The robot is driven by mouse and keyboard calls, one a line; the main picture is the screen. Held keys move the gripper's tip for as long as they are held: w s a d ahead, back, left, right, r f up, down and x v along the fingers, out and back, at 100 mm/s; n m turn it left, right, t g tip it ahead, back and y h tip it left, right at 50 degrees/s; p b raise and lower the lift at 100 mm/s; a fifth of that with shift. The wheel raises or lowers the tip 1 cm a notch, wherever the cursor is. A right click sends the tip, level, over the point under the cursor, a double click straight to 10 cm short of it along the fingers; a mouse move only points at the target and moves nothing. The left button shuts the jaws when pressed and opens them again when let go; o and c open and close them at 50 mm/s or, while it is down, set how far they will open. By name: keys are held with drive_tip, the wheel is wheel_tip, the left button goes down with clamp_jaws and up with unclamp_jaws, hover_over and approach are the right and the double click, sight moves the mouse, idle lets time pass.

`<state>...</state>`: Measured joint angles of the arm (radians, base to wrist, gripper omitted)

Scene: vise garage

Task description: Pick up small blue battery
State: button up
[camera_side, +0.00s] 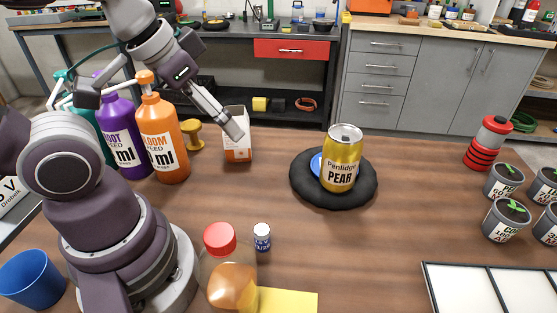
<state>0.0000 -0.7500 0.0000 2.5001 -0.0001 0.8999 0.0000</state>
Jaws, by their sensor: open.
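A small blue cylinder with a white top, which looks like the battery (262,238), stands upright on the wooden table near the front, just right of a red-capped bottle. My gripper (235,133) is open, pointing down and to the right. Its fingertips overlap a white and orange carton (237,151) in the picture; I cannot tell whether they touch it. The gripper is well behind and above the battery, with nothing visible between its fingers.
The red-capped bottle (220,240) stands close beside the battery, and a yellow sheet (288,302) lies in front. A yellow can (343,160) stands on a round black pad (366,190). Purple and orange pump bottles (164,140) stand left. The table right of the battery is clear.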

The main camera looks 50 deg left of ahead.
drive_tip(key=shift+c, duration=1.2)
drive_tip(key=n+g, duration=0.6)
drive_tip(key=n, duration=1.2)
hover_over(262, 229)
drive_tip(key=f, duration=0.9)
drive_tip(key=shift+d+f, duration=0.35)
drive_tip(key=shift+f, duration=0.05)
drive_tip(key=shift+n, duration=0.4)
drive_tip(key=f, duration=1)
drive_tip(key=shift+a+f, duration=0.3)
drive_tip(key=shift+a, duration=0.1)
clamp_jaws()
